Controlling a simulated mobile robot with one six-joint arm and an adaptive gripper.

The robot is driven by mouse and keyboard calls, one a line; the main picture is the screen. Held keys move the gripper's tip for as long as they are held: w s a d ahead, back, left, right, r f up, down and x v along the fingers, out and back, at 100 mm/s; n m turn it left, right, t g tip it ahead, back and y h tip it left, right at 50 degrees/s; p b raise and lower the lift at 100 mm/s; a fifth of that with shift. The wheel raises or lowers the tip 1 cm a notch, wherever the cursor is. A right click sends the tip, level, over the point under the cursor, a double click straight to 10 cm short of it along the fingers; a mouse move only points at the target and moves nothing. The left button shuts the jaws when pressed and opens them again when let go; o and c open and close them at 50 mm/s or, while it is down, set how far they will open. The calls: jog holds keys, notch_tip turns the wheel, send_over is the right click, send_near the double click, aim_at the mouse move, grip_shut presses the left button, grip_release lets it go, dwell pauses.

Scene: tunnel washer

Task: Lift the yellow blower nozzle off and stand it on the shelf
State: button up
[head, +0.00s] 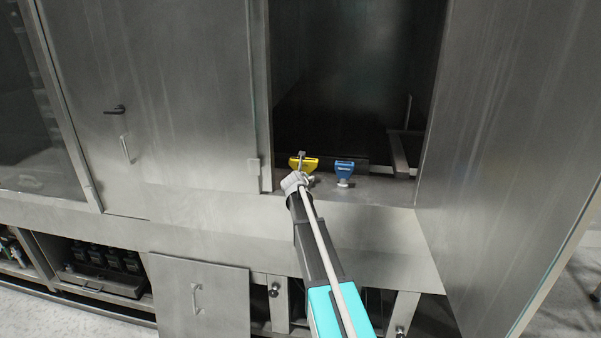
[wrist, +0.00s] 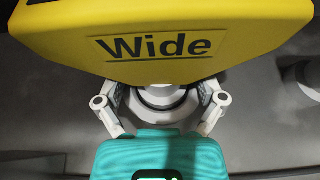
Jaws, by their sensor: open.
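The yellow nozzle (head: 305,163) stands on the sill of the dark washer opening, partly hidden behind my gripper in the head view. In the wrist view the yellow nozzle (wrist: 160,40) fills the top, with "Wide" on its face and a pale round collar below it. My gripper (wrist: 160,108) is open, with its fingers on either side of the collar under the yellow head. I cannot tell whether the fingers touch it. My gripper also shows in the head view (head: 301,166). No shelf can be made out for certain.
A blue nozzle (head: 344,170) stands on the same sill, close to the right. An open steel door (head: 510,150) flanks the opening on the right, and a closed panel (head: 185,90) is on the left. A rail (head: 398,153) lies inside the opening.

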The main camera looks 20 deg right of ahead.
dwell(0.5)
jog(key=shift+s, duration=0.1)
grip_shut()
